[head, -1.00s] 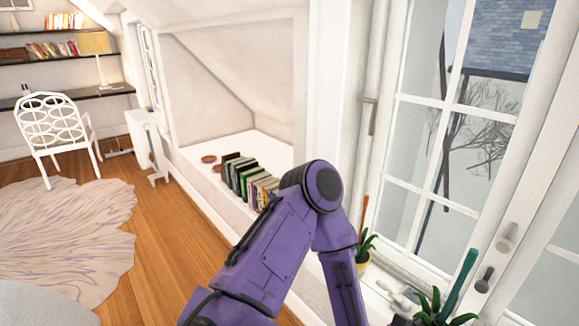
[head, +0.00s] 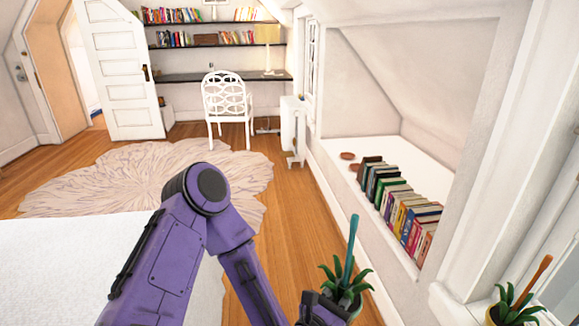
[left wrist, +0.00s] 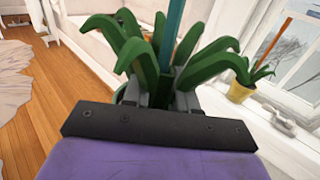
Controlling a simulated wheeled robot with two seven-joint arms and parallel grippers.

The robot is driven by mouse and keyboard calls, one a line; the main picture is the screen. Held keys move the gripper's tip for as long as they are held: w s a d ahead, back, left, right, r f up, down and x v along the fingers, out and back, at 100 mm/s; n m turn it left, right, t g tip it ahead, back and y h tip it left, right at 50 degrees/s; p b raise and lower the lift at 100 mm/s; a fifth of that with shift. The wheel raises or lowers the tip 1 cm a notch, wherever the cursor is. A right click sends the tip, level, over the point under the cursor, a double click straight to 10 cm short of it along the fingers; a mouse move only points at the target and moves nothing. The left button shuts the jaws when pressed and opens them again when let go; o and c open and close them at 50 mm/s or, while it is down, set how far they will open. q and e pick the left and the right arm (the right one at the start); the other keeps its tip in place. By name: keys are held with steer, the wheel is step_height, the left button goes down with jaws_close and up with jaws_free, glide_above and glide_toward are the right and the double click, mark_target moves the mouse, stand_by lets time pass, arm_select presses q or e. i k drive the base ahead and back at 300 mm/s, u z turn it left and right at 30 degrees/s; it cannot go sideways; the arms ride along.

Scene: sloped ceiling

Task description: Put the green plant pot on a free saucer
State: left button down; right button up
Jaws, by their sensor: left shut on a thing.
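My left gripper (head: 326,304) is shut on the green plant pot (head: 355,303), which holds a spiky green plant and a teal stick. The pot is held upright over the wood floor, at the bottom of the head view; my gripper hides part of it. In the left wrist view the plant's leaves and my gripper's fingers (left wrist: 163,92) hide most of the pot. Two reddish-brown round saucers, one farther (head: 347,155) and one nearer (head: 354,167), lie on the white alcove ledge. Both look empty, though books partly hide the nearer one. My right gripper is out of view.
A row of books (head: 400,208) stands along the ledge, close to the saucers. A yellow pot (left wrist: 241,91) with a plant and an orange stick stands on the windowsill at right. The floor beside the ledge is clear.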

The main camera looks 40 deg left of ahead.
mark_target(357, 168)
steer(key=u, duration=1.25)
steer(key=i, duration=3.65)
steer(key=u, duration=0.45)
steer(key=i, duration=0.7)
steer(key=u, duration=0.1)
